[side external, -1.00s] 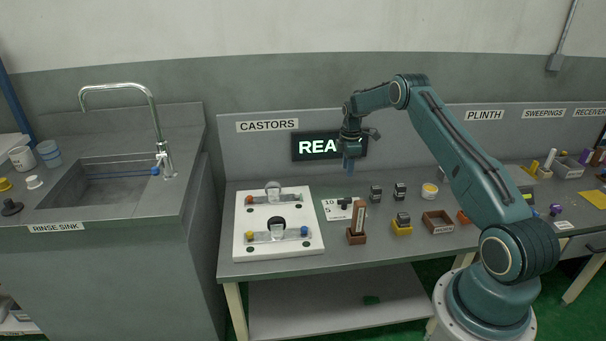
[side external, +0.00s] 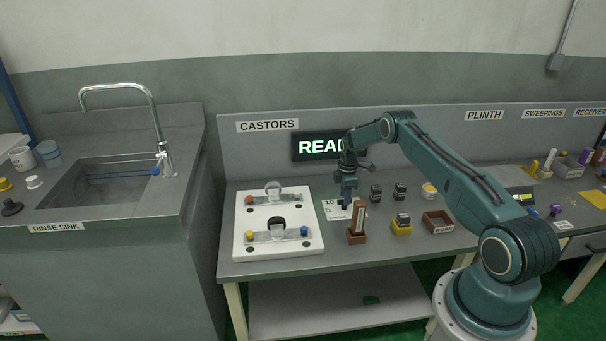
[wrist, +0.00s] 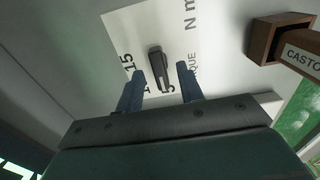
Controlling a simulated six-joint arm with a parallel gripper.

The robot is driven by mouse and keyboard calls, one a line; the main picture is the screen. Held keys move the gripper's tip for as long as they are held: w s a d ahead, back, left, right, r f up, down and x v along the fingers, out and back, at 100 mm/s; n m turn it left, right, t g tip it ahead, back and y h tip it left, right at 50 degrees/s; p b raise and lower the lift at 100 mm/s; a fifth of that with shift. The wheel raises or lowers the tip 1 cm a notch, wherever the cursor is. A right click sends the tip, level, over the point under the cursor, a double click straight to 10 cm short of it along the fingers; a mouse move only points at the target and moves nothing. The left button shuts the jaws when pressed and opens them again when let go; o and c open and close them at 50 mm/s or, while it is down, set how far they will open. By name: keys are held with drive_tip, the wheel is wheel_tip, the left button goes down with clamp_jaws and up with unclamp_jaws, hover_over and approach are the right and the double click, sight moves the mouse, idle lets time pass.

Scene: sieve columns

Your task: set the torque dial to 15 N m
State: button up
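The torque dial is a dark bar-shaped knob (wrist: 158,68) on a white card (wrist: 205,50) printed with 15, 5, N m and part of the word TORQUE. The knob's lower end lies near the 5; which end is the pointer I cannot tell. In the side view the card (side external: 331,208) lies flat on the bench and my gripper hides the knob. My gripper (wrist: 157,70) is open, its two blue fingers on either side of the knob with gaps showing. In the side view my gripper (side external: 346,203) points down, low over the card; its exact height is unclear.
A brown holder with a tall brown block (side external: 357,222) stands close to the card's right front. Several dark blocks and a yellow tray (side external: 402,230) lie further right, with an open brown box (side external: 437,222). A white board (side external: 302,249) with two clear-handled slides is at left.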

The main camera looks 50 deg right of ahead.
drive_tip(key=shift+f, duration=0.35)
clamp_jaws()
